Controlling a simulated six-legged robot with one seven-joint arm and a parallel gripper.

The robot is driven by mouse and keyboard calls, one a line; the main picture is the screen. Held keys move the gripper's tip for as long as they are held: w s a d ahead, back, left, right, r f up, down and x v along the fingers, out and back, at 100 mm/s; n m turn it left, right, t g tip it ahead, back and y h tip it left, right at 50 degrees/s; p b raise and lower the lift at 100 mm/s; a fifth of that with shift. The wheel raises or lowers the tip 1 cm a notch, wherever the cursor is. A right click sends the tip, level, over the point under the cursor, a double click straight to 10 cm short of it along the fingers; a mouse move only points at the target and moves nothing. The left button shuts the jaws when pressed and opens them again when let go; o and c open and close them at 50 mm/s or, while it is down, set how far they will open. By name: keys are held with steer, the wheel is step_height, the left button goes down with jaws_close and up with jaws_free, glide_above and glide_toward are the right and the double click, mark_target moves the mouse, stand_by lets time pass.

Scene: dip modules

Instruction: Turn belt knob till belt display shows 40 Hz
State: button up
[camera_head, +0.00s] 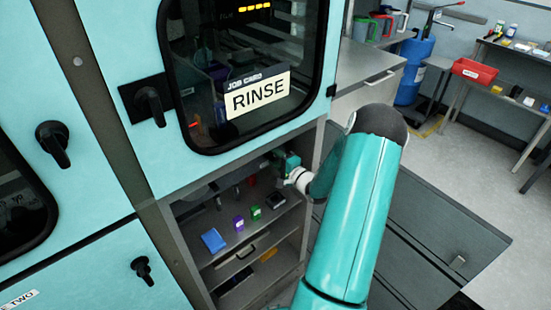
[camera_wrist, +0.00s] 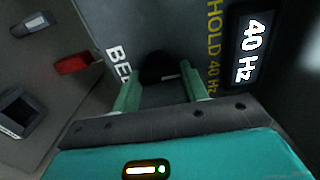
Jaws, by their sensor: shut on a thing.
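The black belt knob (camera_wrist: 158,66) sits on a dark panel in the wrist view, partly hidden by my gripper. My gripper (camera_wrist: 160,82) has its two green fingers on either side of the knob and is shut on it. The belt display (camera_wrist: 252,48) at the upper right reads 40 Hz in white. A yellow label (camera_wrist: 213,45) beside it reads HOLD 40 Hz. White lettering starting with BE (camera_wrist: 117,62) is partly covered by the left finger. In the head view my gripper (camera_head: 290,164) reaches into the open lower cabinet; the knob and display cannot be made out there.
The open cabinet has shelves (camera_head: 262,228) with a blue item (camera_head: 213,240) and small purple and green boxes. Above is a teal door with a RINSE card (camera_head: 258,96). The cabinet's side frame is close to my arm.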

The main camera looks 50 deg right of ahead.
steer(key=o, duration=1)
steer(key=shift+s, duration=0.15)
steer(key=s+a, duration=0.1)
steer(key=s, duration=1.2)
steer(key=shift+s+a, duration=0.25)
steer(key=shift+a, duration=0.05)
